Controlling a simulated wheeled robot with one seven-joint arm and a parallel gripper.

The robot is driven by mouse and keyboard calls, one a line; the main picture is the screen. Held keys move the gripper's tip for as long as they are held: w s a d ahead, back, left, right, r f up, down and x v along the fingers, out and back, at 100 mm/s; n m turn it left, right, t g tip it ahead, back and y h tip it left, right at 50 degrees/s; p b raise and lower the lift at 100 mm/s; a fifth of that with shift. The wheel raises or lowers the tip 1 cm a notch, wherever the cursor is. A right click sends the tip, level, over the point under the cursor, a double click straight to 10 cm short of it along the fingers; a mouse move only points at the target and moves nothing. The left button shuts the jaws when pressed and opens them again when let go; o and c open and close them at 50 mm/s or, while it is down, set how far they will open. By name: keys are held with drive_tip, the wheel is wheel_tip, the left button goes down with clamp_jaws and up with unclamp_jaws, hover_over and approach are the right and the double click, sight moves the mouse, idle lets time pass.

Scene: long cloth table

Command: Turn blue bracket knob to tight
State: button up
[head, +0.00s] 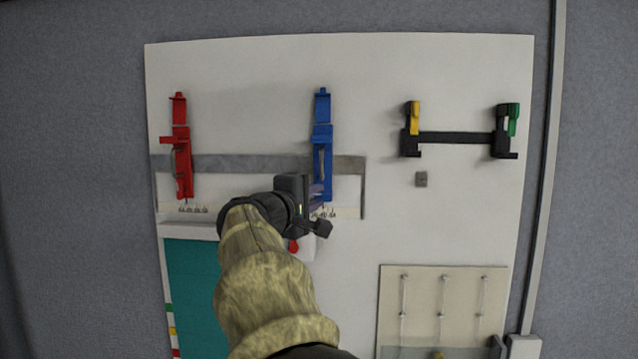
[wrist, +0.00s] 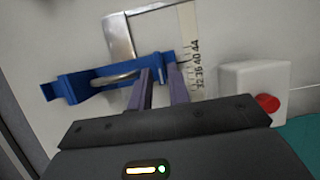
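The blue bracket (head: 322,135) is mounted upright on the white board, over a grey strip. In the wrist view the bracket (wrist: 105,77) lies across the picture, with a grey wire loop (wrist: 115,79) along it. My gripper (head: 318,190) is at the bracket's lower end and hides part of it. In the wrist view my gripper's two dark fingers (wrist: 160,72) stand apart, with their tips at that end. Blue shows between the tips. I cannot clearly make out the knob, nor whether the fingers touch it.
A red bracket (head: 181,150) is at the left. A white box with a red button (wrist: 267,104) is beside my gripper. A printed scale (wrist: 190,50) runs past the bracket's end. A black bar with yellow and green clips (head: 458,138) is at the upper right.

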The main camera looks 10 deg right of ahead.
sight(322, 193)
drive_tip(key=shift+p+x, duration=0.3)
drive_tip(key=shift+x, duration=0.8)
clamp_jaws()
drive_tip(key=shift+m+b, duration=0.4)
drive_tip(key=shift+m, duration=0.1)
drive_tip(key=m+y+b, duration=0.1)
drive_tip(key=m, duration=0.1)
drive_tip(key=shift+m+g, duration=0.3)
drive_tip(key=m+y+b, duration=0.1)
drive_tip(key=m, duration=0.1)
drive_tip(key=m+y, duration=0.1)
drive_tip(key=m, duration=0.1)
drive_tip(key=shift+s+d+r+g+y+b, duration=0.1)
drive_tip(key=shift+g+y+b, duration=0.2)
drive_tip(key=shift+g+b, duration=0.1)
drive_tip(key=m+y+b, duration=0.1)
drive_tip(key=m+y, duration=0.1)
drive_tip(key=m, duration=0.1)
drive_tip(key=shift+d, duration=0.1)
drive_tip(key=m+y, duration=0.2)
drive_tip(key=m, duration=0.1)
drive_tip(key=shift+t+b, duration=0.3)
drive_tip(key=shift+b, duration=0.1)
